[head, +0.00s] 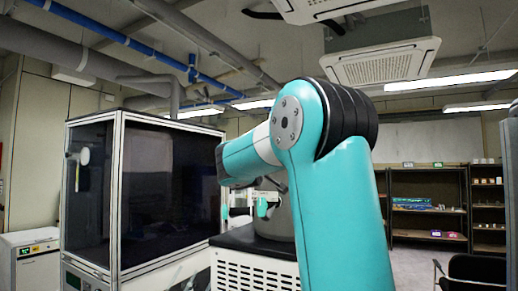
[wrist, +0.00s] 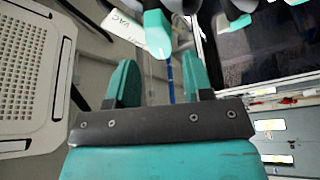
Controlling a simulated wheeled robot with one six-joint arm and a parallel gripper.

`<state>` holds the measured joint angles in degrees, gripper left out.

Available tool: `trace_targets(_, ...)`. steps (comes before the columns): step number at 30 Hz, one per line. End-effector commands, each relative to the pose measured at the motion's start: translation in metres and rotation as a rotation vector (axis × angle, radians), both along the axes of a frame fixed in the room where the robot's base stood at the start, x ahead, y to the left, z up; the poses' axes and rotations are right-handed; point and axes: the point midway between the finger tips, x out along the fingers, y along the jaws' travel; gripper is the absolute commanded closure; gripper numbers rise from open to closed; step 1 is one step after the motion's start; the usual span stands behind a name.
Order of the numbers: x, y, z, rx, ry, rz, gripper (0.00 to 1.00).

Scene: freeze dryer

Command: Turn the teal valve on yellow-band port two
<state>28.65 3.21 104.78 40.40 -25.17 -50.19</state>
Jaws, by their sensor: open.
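My gripper (wrist: 159,62) is open and empty in the wrist view, with its two teal fingers apart. A teal valve handle (wrist: 157,34) lies just beyond the fingertips, roughly in line with the gap between them, and appears apart from both. Another teal valve handle (wrist: 239,24) is to its right, and a third is cut off at the top right edge. In the head view a teal valve (head: 262,207) shows small below my arm. My arm hides much of the dryer there, and the gripper cannot be made out. I cannot make out a yellow band on any port.
A white tag (wrist: 122,30) lettered VAC hangs left of the nearest valve. A large glass-fronted cabinet (head: 90,190) stands left in the head view. A vented white unit with a black top (head: 240,240) is below the valves. Shelves (head: 430,190) stand far right.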

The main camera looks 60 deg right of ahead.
Motion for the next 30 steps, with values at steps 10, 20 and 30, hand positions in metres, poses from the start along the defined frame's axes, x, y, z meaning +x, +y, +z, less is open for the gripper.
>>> trace_targets(10,0.015,-0.034,0.008,-0.001,0.000,0.000,0.53)
trace_targets(20,0.016,-0.035,0.007,0.000,-0.001,0.001,0.65)
trace_targets(30,0.016,-0.035,0.006,0.001,-0.004,0.000,1.00)
